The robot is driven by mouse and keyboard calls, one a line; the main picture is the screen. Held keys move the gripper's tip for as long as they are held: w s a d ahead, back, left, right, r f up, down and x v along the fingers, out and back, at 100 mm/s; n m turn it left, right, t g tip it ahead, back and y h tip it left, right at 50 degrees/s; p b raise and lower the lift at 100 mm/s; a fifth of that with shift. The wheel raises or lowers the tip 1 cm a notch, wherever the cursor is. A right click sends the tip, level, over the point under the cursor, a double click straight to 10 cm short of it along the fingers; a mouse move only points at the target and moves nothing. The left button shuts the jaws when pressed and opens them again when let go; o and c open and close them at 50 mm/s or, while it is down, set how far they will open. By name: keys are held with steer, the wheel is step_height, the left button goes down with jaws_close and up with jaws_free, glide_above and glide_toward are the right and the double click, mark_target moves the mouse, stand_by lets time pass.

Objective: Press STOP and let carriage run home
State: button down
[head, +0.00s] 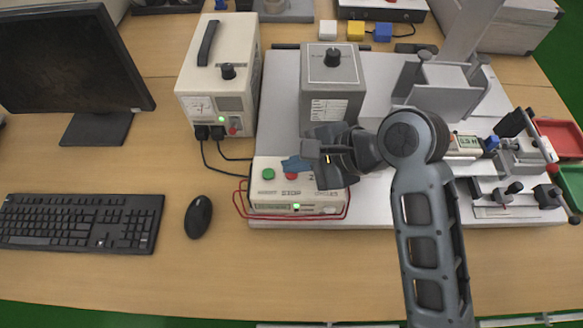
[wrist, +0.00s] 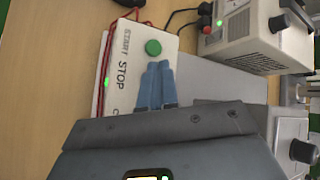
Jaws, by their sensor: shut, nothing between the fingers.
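The white control box (head: 270,206) sits at the front left of the light base plate, with a green START button (head: 268,174) and a red STOP button (head: 291,174). My gripper (head: 297,163) is shut and empty, its blue fingertips beside the STOP button in the head view. In the wrist view the blue fingertips (wrist: 158,84) lie over the box by the STOP label (wrist: 123,76), and the green button (wrist: 153,47) shows clear of them. The red button is hidden there. I cannot tell whether the fingertips touch it. I cannot identify the carriage for certain.
A power supply (head: 212,76) with dark leads stands behind the box. A grey housing with a black knob (head: 332,80) rises behind my gripper. A grey fixture (head: 441,88) and small mechanisms (head: 505,190) stand to the right. A mouse (head: 198,216) and keyboard (head: 82,222) lie left.

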mark_target(296, 176)
steer(key=shift+r+p, duration=0.8)
steer(key=shift+r, duration=1.75)
